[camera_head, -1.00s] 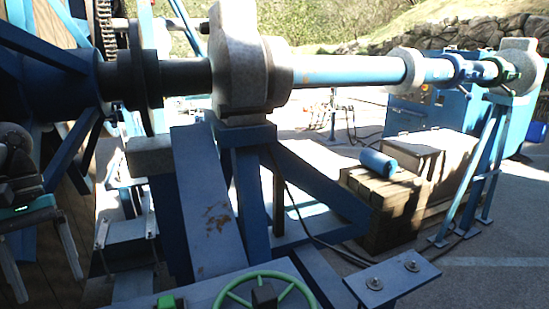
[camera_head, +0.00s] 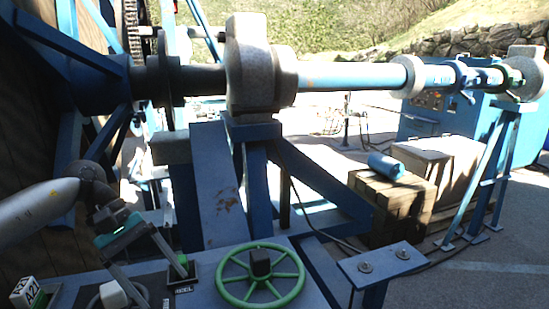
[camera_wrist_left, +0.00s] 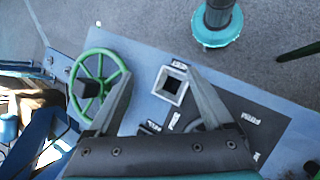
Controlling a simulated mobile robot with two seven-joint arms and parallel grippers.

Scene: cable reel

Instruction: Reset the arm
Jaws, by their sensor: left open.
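My left gripper (camera_head: 167,290) is open and empty over the blue-grey control panel (camera_head: 215,258). Its two grey fingers point down on either side of a square-framed fitting (camera_wrist_left: 172,86), seen between the fingertips in the left wrist view. In the head view, a small green-topped part (camera_head: 183,262) stands on the panel close to one fingertip. A green handwheel (camera_head: 240,293) with a dark hub is to the right of the gripper. It also shows in the left wrist view (camera_wrist_left: 119,79), beside one finger. My right gripper is not in view.
A large blue cable reel stand (camera_head: 213,185) with a long blue shaft (camera_head: 350,76) stands behind the panel. A white block marked A21 (camera_head: 25,290) is at the panel's left. Wooden crates (camera_head: 390,210) carry a blue cylinder (camera_head: 386,166). Pavement at right is clear.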

